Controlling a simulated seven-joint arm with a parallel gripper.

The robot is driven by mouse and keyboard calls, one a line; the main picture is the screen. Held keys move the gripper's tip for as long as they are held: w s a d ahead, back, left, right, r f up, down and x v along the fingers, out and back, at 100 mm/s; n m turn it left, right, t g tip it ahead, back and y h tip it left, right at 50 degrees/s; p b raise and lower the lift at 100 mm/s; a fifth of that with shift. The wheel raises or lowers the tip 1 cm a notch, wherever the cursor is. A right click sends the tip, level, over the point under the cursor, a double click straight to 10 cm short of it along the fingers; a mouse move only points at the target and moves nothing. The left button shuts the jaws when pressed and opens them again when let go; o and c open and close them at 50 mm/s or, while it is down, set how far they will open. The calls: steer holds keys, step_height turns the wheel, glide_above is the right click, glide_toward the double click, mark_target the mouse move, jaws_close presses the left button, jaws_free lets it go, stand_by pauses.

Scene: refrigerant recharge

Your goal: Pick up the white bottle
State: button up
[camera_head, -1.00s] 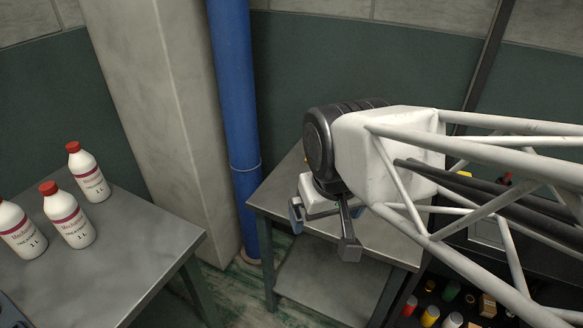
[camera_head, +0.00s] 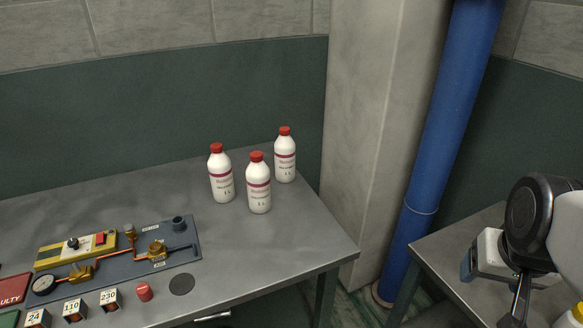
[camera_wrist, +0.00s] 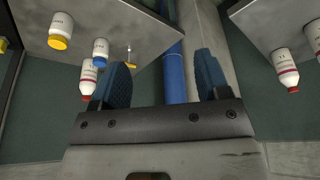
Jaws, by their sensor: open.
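Three white bottles with red caps stand upright close together on the grey metal table in the head view: a left one (camera_head: 221,178), a front one (camera_head: 258,186) and a rear right one (camera_head: 285,158). Two white bottles with red caps show at the right of the wrist view (camera_wrist: 284,67), (camera_wrist: 314,38). Another white bottle with a red cap (camera_wrist: 88,78) is at left there, partly behind a finger. My gripper (camera_head: 493,286) is far right of the three bottles, by a second table. The wrist view shows its blue fingers (camera_wrist: 162,62) apart, nothing between them.
A dark board with gauge and copper piping (camera_head: 120,262) lies on the bottles' table (camera_head: 318,240). A concrete pillar (camera_head: 375,130) and blue pipe (camera_head: 440,130) stand between the tables. A yellow-capped white jar (camera_wrist: 61,28) and a blue-and-white container (camera_wrist: 100,50) show in the wrist view.

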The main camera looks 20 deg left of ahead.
mark_target(255, 154)
steer(key=w+a+f+n+t+y, duration=0.2)
steer(key=w+a+n+t+y, duration=0.3)
steer(key=w+a, duration=1.85)
steer(key=a+f+n+t+y, duration=0.1)
steer(key=a+f+y, duration=0.1)
steer(key=a, duration=0.7)
steer(key=w+a+f+n+t+y, duration=0.1)
steer(key=a+f+y, duration=0.1)
steer(key=a, duration=0.8)
steer(key=a+f+n+y, duration=0.1)
steer(key=a+f+y, duration=0.1)
steer(key=a, duration=0.7)
steer(key=shift+w+a+f+n+t+y, duration=0.1)
steer(key=shift+w+a+n+t+y, duration=0.2)
steer(key=shift+w+a+t, duration=0.1)
steer(key=shift+x, duration=1.25)
steer(key=shift+w, duration=0.15)
steer(key=shift+x, duration=2.5)
steer(key=shift+d, duration=0.1)
steer(key=shift+c, duration=0.4)
